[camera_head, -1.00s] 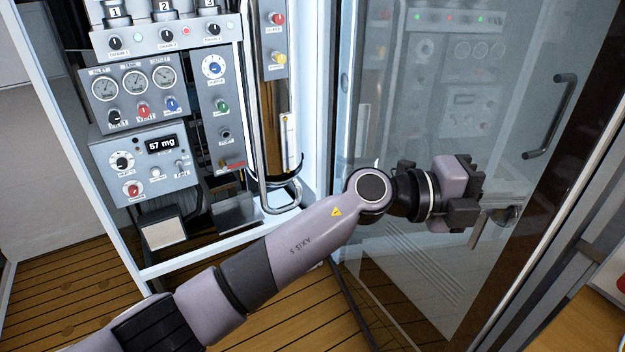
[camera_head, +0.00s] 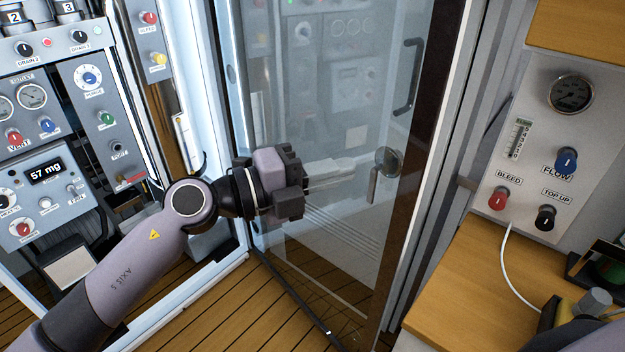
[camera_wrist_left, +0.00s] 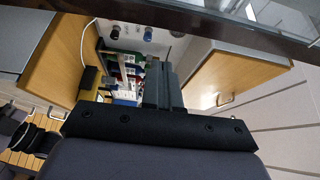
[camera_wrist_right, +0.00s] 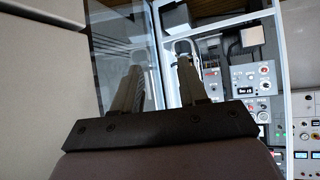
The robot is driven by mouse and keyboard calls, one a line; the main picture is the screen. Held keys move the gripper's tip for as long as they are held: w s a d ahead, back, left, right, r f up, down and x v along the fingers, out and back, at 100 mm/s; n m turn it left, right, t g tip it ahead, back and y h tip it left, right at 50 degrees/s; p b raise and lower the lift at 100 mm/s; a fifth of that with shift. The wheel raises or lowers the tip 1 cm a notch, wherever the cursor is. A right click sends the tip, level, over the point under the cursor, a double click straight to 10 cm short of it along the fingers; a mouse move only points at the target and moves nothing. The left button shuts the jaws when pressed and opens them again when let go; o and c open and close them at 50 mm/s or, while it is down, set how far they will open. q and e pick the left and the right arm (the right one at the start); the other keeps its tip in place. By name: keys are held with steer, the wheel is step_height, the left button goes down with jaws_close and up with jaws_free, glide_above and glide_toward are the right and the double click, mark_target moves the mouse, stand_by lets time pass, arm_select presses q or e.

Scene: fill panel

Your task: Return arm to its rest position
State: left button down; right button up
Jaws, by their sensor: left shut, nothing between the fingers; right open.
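My left arm comes in from the lower left in the head view. My left gripper (camera_head: 298,182) is in front of the glass door (camera_head: 340,225), left of the door's round latch (camera_head: 388,161). Its two dark fingers (camera_wrist_left: 160,80) are together in the left wrist view, with nothing between them. My right gripper (camera_wrist_right: 160,62) shows only in the right wrist view. Its fingers are apart and empty, with the glass and the instrument cabinet beyond them.
An instrument panel (camera_head: 42,175) reading 57 mg stands at left. At right are a wooden counter (camera_head: 465,300) and a wall panel (camera_head: 535,150) with a gauge and BLEED, FLOW and TOP UP knobs. The door has a dark bar handle (camera_head: 408,80). Plank floor shows below.

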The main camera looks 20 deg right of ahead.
arm_select(q)
steer(key=w+a+f+n+t+y, duration=0.1)
steer(key=a+f+n+t+y, duration=0.1)
steer(key=a+f+n+t, duration=0.45)
steer(key=w+a+f+n+t+y+p, duration=0.1)
steer(key=a+f+n+t+y, duration=0.3)
steer(key=a+n, duration=0.5)
steer(key=a+f+n+t+y, duration=0.1)
steer(key=a+f+n+t, duration=0.2)
steer(key=a+n+t, duration=0.45)
steer(key=s+a+f+n+g+y, duration=0.4)
steer(key=s+a+f, duration=0.3)
steer(key=f, duration=0.3)
steer(key=s+a+f+n+g+y+p, duration=0.1)
steer(key=s+a+f+n+g+y, duration=0.3)
steer(key=s+a+f+n, duration=0.2)
steer(key=s+a+f, duration=0.2)
steer(key=s+f, duration=0.1)
steer(key=f, duration=0.1)
steer(key=shift+s+f+y, duration=0.3)
steer(key=shift+f+y, duration=0.1)
